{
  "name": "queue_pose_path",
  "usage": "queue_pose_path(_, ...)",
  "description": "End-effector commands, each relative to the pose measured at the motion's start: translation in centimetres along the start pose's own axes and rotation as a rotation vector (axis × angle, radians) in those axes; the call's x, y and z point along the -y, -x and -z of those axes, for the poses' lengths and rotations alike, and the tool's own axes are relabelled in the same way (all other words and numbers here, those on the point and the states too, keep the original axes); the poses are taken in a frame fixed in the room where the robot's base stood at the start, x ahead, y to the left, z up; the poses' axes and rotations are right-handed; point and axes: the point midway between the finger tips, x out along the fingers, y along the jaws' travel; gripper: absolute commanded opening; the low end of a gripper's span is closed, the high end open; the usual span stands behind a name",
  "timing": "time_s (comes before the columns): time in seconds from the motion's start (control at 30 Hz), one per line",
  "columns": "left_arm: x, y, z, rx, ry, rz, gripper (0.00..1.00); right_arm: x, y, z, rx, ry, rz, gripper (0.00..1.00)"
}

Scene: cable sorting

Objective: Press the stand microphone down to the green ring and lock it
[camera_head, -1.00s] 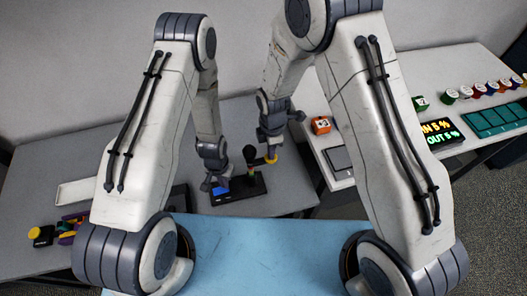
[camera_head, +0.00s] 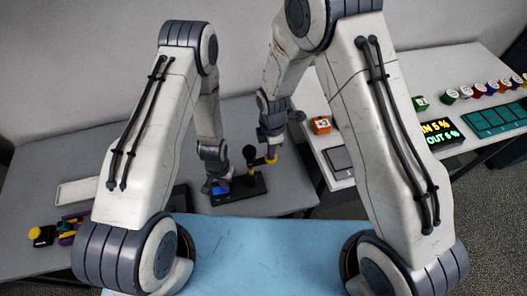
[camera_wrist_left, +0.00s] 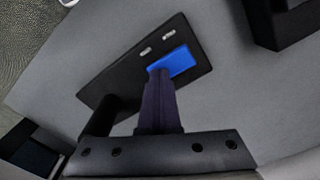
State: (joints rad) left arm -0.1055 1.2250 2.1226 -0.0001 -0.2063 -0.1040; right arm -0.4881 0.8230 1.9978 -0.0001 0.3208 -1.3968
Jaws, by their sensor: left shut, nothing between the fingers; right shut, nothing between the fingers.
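The stand microphone has a round black head (camera_head: 249,151) on a short upright post with red and green bands, standing on a flat black base (camera_head: 245,192). A yellow part (camera_head: 270,158) sits beside the head on the right. A blue panel (camera_head: 220,190) is on the base's left end; it also shows in the left wrist view (camera_wrist_left: 172,63). My left gripper (camera_head: 208,188) is shut and empty, low over the blue panel. In the left wrist view its fingers (camera_wrist_left: 158,75) overlap the panel's edge; contact is unclear. My right gripper (camera_head: 270,152) is shut and empty at the yellow part.
An orange cube (camera_head: 321,125) and a grey pad (camera_head: 338,159) lie on the white table at right, with a lit sign (camera_head: 440,133) and several coloured pots beyond. Coloured parts (camera_head: 70,230) and a white tray (camera_head: 77,192) lie at left. The blue surface (camera_head: 270,250) in front is clear.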

Motion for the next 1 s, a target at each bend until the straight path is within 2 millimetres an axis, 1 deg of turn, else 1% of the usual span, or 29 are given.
queue_pose_path(0.17,0.0,0.5,0.0,-0.001,0.000,0.000,0.00,0.0,0.0,0.0,0.000,0.000,0.001,0.00)
queue_pose_path(0.8,0.0,5.7,0.1,-0.001,0.000,0.000,0.00,0.0,-0.1,0.0,0.000,0.000,0.001,0.00)
queue_pose_path(1.0,0.0,6.8,0.0,0.000,0.000,0.000,0.00,0.0,-0.1,0.0,0.000,0.000,0.001,0.00)
